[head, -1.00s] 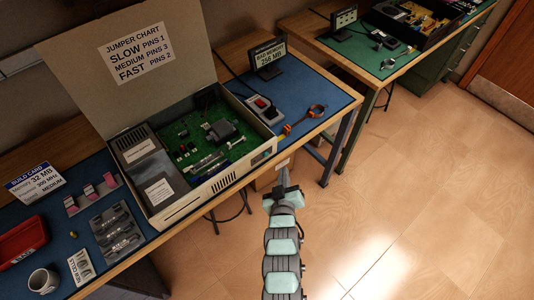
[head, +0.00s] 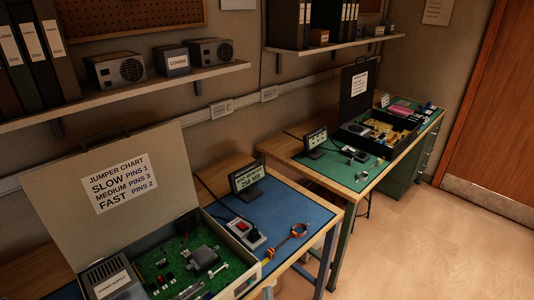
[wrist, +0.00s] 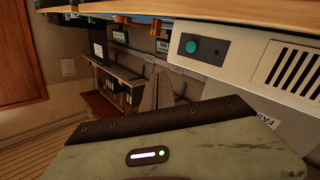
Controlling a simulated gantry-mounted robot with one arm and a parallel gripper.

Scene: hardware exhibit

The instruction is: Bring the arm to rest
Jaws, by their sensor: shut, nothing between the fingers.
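My gripper (wrist: 158,93) shows in the wrist view as two grey tapered fingers close together beyond its pale green body, with nothing seen between them. It is out of the head view. The open computer case (head: 243,286) stands at the lower left of the head view, its green board exposed and its lid raised with a jumper chart (head: 119,183). In the wrist view the beige case front (wrist: 235,58), with a green button and vents, is at upper right, apart from the fingers.
A blue-topped bench (head: 290,210) holds a memory sign (head: 247,177), a red-switch box (head: 245,234) and an orange strap (head: 287,241). A green-topped bench (head: 341,178) stands beyond. Shelves (head: 130,93) run along the wall. The floor (head: 430,245) at right is clear.

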